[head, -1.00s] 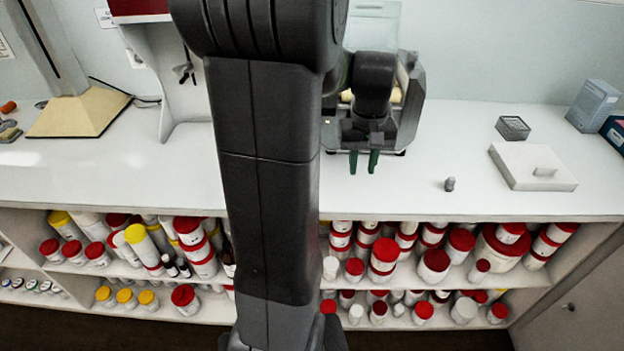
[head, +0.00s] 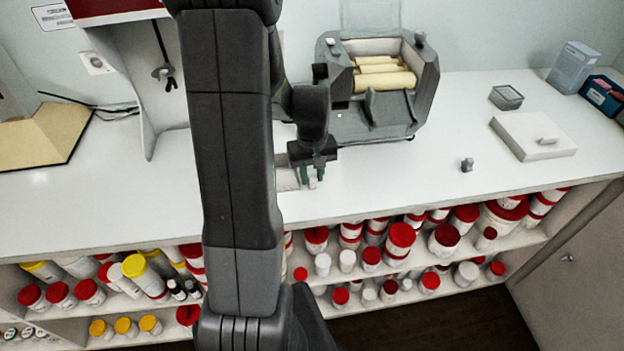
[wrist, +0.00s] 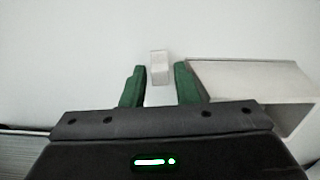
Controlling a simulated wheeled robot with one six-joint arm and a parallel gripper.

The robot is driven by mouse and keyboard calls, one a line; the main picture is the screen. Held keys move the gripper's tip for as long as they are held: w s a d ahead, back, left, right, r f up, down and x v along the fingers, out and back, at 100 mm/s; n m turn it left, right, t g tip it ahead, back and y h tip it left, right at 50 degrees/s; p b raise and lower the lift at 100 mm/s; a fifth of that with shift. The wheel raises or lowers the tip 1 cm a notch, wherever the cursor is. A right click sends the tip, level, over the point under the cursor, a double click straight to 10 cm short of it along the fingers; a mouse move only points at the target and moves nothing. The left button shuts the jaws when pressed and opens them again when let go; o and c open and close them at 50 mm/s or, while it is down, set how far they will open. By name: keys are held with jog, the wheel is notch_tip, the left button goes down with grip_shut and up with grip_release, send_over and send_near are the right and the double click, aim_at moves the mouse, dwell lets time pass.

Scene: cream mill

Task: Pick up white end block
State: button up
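A small white block (wrist: 159,62), which I take to be the white end block, stands on the white counter in the wrist view. In the head view a small pale bit of it (head: 313,183) shows by my fingertips. My gripper (head: 308,172) points down over the counter. In the wrist view the green fingers of my gripper (wrist: 160,84) are apart, one on each side of the block's near part, with a gap visible on each side. Whether the fingers touch it lower down I cannot tell.
A pale shallow box (wrist: 245,78) lies close right of my fingers in the wrist view. The grey mill (head: 380,105) with cream rollers stands behind my gripper. A small grey piece (head: 467,164), a white slab (head: 525,137) and a mesh tray (head: 506,97) lie to the right.

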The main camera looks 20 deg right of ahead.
jog(key=shift+f, duration=0.7)
jog(key=shift+c, duration=0.2)
grip_shut()
